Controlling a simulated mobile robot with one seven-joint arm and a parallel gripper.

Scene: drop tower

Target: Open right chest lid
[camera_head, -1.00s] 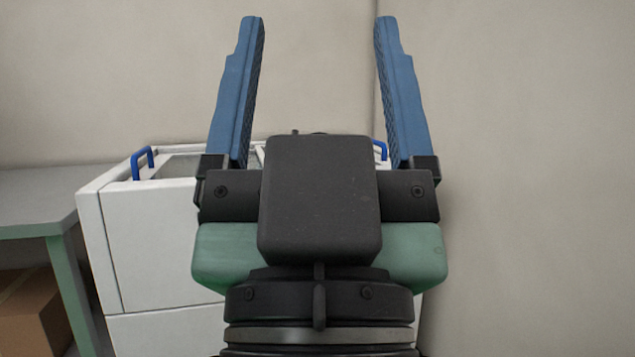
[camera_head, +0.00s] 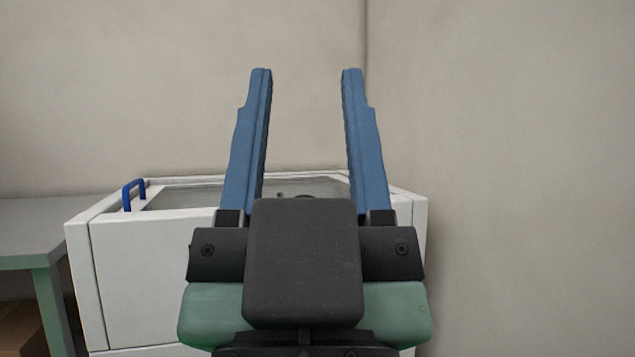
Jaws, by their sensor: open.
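The white chest (camera_head: 150,270) stands in the lower middle of the head view, with glass-like panels in its top. A blue handle (camera_head: 133,193) shows at the top left of the chest. The right part of the top is largely hidden behind my gripper, and no right handle shows now. The lid panel (camera_head: 190,197) that shows looks closed. My gripper (camera_head: 306,72) is in front of the chest, its two blue fingers wide apart, pointing up in the picture, with nothing between them but the wall behind.
A grey table (camera_head: 40,225) with green legs stands to the left of the chest. A brown box (camera_head: 20,325) is under it. A plain wall (camera_head: 520,150) is close on the right, and another wall (camera_head: 120,90) is behind the chest.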

